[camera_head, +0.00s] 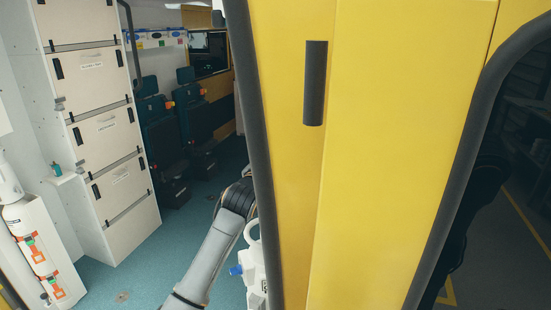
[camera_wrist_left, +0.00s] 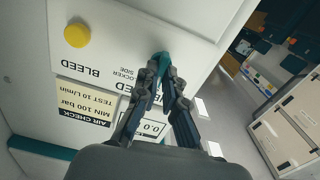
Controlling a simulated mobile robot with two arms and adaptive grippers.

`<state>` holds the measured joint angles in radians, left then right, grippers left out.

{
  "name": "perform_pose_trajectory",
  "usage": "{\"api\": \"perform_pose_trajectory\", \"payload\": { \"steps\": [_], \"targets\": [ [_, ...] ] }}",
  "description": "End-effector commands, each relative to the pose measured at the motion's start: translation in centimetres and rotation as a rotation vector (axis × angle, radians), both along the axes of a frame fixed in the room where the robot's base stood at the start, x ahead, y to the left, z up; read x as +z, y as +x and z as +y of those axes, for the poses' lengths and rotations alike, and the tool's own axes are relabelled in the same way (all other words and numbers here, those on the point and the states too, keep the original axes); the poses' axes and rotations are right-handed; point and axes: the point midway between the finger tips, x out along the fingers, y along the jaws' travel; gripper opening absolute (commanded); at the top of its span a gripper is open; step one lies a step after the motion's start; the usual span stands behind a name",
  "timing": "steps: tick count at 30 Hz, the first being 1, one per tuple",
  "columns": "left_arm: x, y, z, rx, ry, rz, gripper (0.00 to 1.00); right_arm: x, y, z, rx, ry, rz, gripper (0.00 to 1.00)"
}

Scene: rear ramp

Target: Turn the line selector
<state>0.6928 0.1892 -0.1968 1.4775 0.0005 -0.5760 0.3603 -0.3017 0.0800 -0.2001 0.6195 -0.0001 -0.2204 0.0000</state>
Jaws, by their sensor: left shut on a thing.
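The line selector (camera_wrist_left: 161,62) is a small teal handle on a white panel (camera_wrist_left: 200,22) in the left wrist view. My left gripper (camera_wrist_left: 160,72) is shut on it, with a dark fingertip on each side. The fingers partly cover the handle and the lettering behind it. The labels read upside down, with "BLEED" and "LOCKER SIDE" beside the handle. In the head view my left arm reaches behind the yellow door, which hides the gripper and the selector. My right gripper is in neither view.
The panel has a yellow knob (camera_wrist_left: 77,35), an air check label (camera_wrist_left: 85,102) and a display reading 0.0 (camera_wrist_left: 152,128). The yellow door (camera_head: 390,150) with a dark handle (camera_head: 315,83) fills the head view's middle. White drawers (camera_head: 100,110) and dark seats (camera_head: 160,130) stand beyond teal floor.

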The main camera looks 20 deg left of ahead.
Motion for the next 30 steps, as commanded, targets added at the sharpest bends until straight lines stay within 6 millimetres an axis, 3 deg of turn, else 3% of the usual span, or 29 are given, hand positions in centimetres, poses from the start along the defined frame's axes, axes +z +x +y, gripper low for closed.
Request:
{"api": "perform_pose_trajectory", "payload": {
  "steps": [18, 30],
  "targets": [
    [0.0, 0.0, 0.1, 0.0, -0.495, 0.019, 0.0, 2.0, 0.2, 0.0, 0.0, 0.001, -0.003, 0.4],
    [0.0, 0.0, 0.2, 0.0, -0.682, 0.023, 0.0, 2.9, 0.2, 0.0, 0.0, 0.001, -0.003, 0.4]
  ]
}}
